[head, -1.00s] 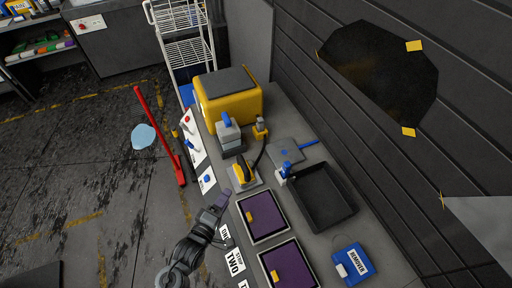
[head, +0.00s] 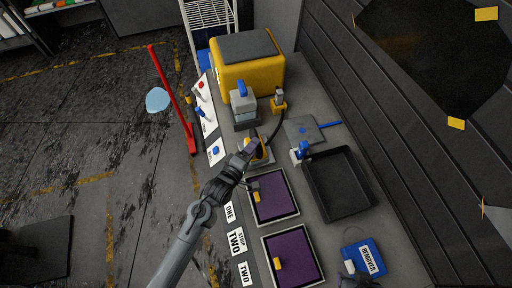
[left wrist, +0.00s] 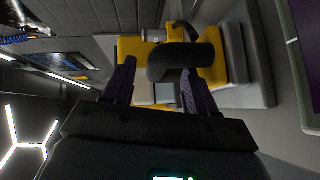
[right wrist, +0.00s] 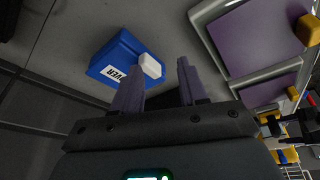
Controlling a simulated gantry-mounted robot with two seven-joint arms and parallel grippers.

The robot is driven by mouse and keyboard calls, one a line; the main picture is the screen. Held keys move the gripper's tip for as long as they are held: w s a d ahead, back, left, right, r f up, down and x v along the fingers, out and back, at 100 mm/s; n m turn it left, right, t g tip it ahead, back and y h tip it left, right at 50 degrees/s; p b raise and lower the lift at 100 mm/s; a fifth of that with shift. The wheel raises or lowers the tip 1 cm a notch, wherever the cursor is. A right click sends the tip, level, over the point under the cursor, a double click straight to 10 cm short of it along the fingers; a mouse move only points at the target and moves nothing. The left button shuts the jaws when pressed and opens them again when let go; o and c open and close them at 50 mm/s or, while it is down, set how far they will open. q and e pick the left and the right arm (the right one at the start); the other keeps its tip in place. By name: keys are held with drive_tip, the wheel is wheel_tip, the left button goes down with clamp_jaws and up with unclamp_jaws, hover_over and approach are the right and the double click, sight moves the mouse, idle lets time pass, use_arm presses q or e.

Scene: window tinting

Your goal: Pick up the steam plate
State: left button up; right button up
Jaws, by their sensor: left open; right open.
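The steam plate (head: 262,157) is a yellow tool with a black handle and a grey base. It rests on the bench, with a dark hose running up from it. My left gripper (head: 250,148) is at it, open, and partly hides it. In the left wrist view the black handle (left wrist: 182,62) of the steam plate lies across the fingertips (left wrist: 157,75), overlapping one of them; the fingers are not closed on it.
A yellow steam machine (head: 250,75) stands at the back of the bench. Purple pads in trays (head: 273,196) lie in front of the steam plate. A black tray (head: 340,185) and a grey square tool with a blue handle (head: 303,131) are to the right.

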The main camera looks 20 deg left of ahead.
use_arm(q)
drive_tip(key=shift+x, duration=2.8)
drive_tip(key=shift+d+r, duration=0.1)
drive_tip(key=shift+d, duration=0.05)
clamp_jaws()
drive_tip(key=shift+r, duration=0.1)
